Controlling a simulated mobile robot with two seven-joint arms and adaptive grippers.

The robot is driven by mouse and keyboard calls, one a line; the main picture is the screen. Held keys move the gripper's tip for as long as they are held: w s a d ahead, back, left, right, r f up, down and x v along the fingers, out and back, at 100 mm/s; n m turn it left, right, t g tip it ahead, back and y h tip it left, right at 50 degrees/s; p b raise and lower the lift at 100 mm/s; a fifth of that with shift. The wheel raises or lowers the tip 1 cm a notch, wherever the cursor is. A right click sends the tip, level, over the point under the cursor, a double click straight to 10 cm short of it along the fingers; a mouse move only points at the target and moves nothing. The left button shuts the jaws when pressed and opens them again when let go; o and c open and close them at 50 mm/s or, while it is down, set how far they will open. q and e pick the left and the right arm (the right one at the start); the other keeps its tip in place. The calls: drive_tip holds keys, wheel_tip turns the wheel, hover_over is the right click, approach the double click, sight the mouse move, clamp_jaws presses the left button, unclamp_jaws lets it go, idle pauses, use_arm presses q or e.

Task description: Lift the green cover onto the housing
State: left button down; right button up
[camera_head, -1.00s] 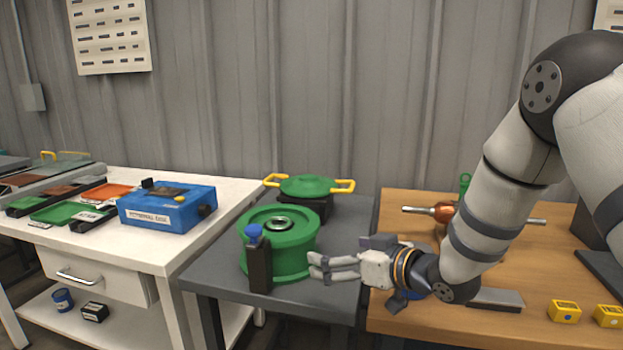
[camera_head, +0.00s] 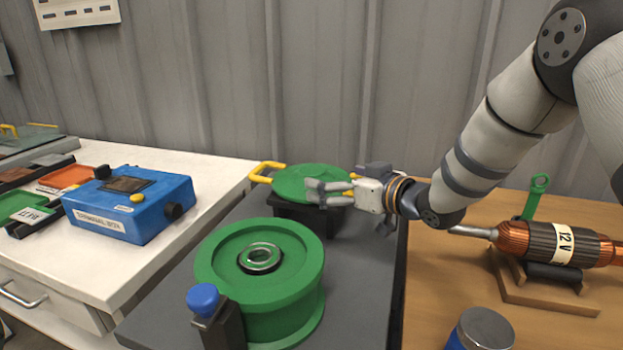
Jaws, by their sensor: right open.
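The green cover (camera_head: 297,181) is a round lid with yellow handles. It rests on a black block (camera_head: 290,211) at the back of the dark grey table. Its left handle (camera_head: 264,171) is clear, and its right handle is mostly hidden behind my right gripper. The green housing (camera_head: 230,262) is a round drum with a metal bearing ring in its top, standing in front of the cover. My right gripper (camera_head: 318,193) is open, its fingers pointing left at the cover's right front edge; whether they touch it I cannot tell. My left gripper is not in view.
A black post with a blue knob (camera_head: 203,298) stands at the housing's front left. A blue terminal box (camera_head: 130,205) sits on the white bench. On the wooden table are a copper rotor (camera_head: 549,242) on a stand and a metal-topped jar (camera_head: 483,330).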

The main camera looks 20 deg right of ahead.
sight(316, 172)
drive_tip(key=x, duration=0.3)
drive_tip(key=b+x, duration=0.1)
drive_tip(key=x, duration=0.2)
drive_tip(key=shift+w+r, duration=0.2)
drive_tip(key=shift+w, duration=0.25)
drive_tip(key=shift+r, duration=0.1)
drive_tip(key=shift+c, duration=0.8)
drive_tip(key=c, duration=1.9)
drive_tip(key=shift+r, duration=0.15)
drive_tip(key=c, duration=0.3)
